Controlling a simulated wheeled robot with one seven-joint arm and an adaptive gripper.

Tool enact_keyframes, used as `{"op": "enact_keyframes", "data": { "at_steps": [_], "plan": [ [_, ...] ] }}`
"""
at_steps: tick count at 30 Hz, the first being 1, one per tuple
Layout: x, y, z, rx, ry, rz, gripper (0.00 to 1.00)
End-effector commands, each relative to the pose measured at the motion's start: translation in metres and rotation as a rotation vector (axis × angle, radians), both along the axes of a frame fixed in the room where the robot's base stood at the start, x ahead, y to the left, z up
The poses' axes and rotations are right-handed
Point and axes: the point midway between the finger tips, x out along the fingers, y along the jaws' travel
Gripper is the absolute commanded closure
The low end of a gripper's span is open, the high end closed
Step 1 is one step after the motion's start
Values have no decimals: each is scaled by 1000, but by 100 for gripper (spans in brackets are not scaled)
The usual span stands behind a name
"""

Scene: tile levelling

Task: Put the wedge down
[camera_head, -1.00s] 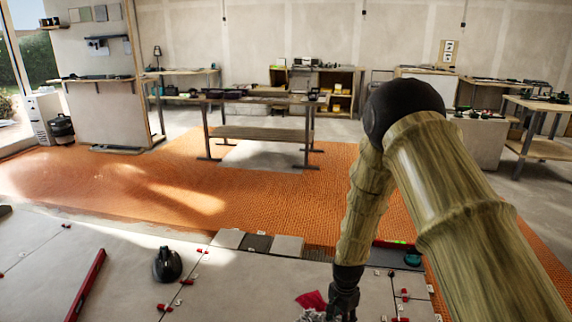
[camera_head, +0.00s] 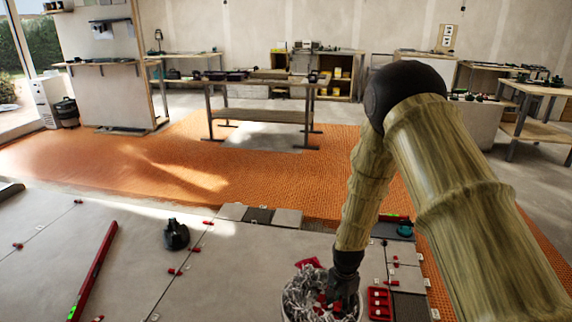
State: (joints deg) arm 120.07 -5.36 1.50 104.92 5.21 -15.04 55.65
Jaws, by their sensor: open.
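My gripper (camera_head: 342,290) is at the lower middle, open, with its dark fingers just above or in the top of a round bucket (camera_head: 284,308). The bucket holds a heap of pale clips (camera_head: 303,288) with some red pieces among them. A red wedge-like piece (camera_head: 309,263) shows at the heap's far edge. I cannot tell which red piece is the wedge of the task, or whether one touches the fingers. Other small red wedges sit along the tile joints, such as one red wedge (camera_head: 174,271) left of the bucket.
A red tray (camera_head: 380,303) stands just right of the bucket. A black suction cup (camera_head: 176,235) and a long red level (camera_head: 95,270) lie on the pale tiles to the left. A teal and black tool (camera_head: 404,230) lies at the right. Workbenches (camera_head: 262,115) stand beyond the orange floor.

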Motion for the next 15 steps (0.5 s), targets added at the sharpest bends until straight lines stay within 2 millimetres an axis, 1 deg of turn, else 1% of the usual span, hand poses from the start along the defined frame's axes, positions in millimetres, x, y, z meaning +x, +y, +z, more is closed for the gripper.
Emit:
{"op": "enact_keyframes", "data": {
  "at_steps": [1, 5, 11, 14, 15],
  "plan": [
    [-7, -2, -10, -1, 4, 12, 56],
    [-23, -7, -28, -3, 3, 53, 56],
    [-56, -15, -62, -4, 5, 135, 56],
    [-80, -21, -84, -6, 7, 190, 56],
    [-91, -23, -93, -7, 7, 215, 56]
  ]
}}
